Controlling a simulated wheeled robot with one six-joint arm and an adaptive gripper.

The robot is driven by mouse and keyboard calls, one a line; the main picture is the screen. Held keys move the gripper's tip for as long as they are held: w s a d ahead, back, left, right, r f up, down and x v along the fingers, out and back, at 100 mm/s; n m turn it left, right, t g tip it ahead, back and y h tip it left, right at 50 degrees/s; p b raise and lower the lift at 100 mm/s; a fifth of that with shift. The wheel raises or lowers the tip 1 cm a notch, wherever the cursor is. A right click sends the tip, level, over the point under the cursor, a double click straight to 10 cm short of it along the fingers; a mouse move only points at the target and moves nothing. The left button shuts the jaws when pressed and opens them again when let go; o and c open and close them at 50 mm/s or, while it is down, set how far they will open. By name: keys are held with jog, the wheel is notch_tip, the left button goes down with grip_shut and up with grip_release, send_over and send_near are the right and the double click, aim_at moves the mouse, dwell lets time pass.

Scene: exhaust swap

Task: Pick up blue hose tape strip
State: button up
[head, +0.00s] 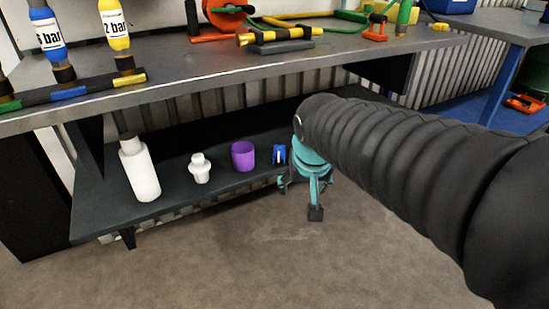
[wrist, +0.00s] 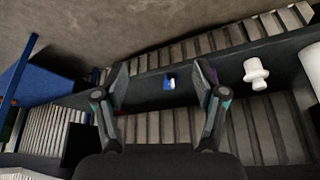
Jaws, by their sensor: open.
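The blue hose tape strip (head: 279,154) is a small blue piece with a white part. It stands on the lower shelf, just right of the purple cup in the head view. In the wrist view the strip (wrist: 168,84) shows between my two fingers, farther off and apart from them. My gripper (head: 300,196) is teal and dark, in front of the shelf edge beside the strip, partly hidden by my arm. In the wrist view my gripper (wrist: 163,82) is spread wide, with nothing between its pads.
A purple cup (head: 243,156), a white fitting (head: 200,168) and a white bottle (head: 140,170) stand left of the strip on the dark lower shelf (head: 105,205). The grey workbench top (head: 200,65) overhangs this shelf. The floor in front is clear.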

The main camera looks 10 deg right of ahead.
jog(key=m+b, duration=0.1)
jog(key=b, duration=0.2)
send_near(279, 158)
jog(key=s+a+f, duration=0.3)
jog(key=s+f, duration=0.3)
jog(key=s, duration=0.2)
jog(key=shift+g+h, duration=0.3)
jog(key=w+d+f, duration=0.1)
jog(key=w, duration=0.3)
jog(key=w+d+f, duration=0.1)
jog(key=w+f, duration=0.1)
jog(key=w, duration=0.3)
jog(key=w+d+f, duration=0.1)
jog(key=w, duration=0.3)
jog(key=shift+w+d+f, duration=0.15)
jog(key=shift+w+d, duration=0.2)
jog(key=shift+w, duration=0.05)
jog(key=c, duration=1.1)
